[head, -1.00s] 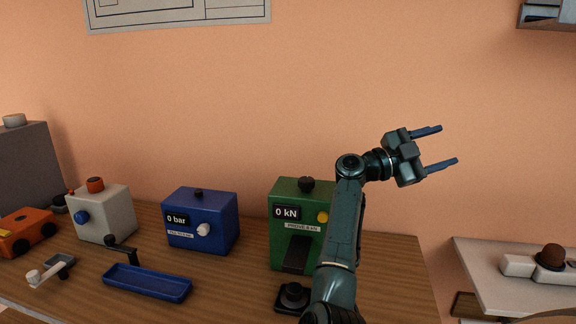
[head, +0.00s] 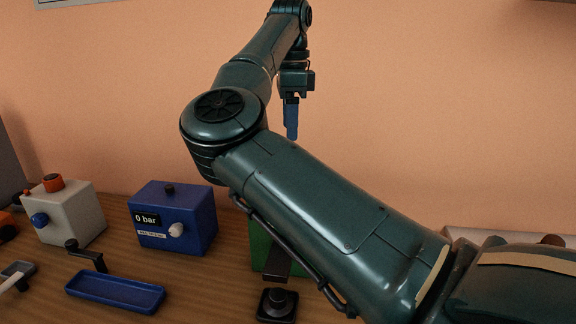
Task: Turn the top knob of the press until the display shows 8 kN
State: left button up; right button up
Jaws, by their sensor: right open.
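The green press (head: 260,250) stands on the wooden table, mostly hidden behind my right arm. Its display and top knob are hidden; only part of its lower left front shows. My right gripper (head: 291,136) points straight down, high above the press and apart from it. It is open, though its fingers are seen nearly edge-on, and nothing shows between them. My left gripper is not in view.
A blue box (head: 174,215) reading 0 bar stands left of the press. Further left is a white box (head: 68,215) with orange and blue knobs. A blue tray (head: 115,292) lies in front. A black button-like piece (head: 277,305) sits before the press.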

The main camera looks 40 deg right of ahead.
notch_tip(320, 180, down, 9)
jog(key=shift+f+p, duration=0.2)
jog(key=shift+p, duration=0.55)
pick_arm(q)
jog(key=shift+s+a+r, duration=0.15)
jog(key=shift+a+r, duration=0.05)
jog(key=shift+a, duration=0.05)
pick_arm(e)
jog(key=shift+f, duration=0.55)
jog(key=c, duration=1)
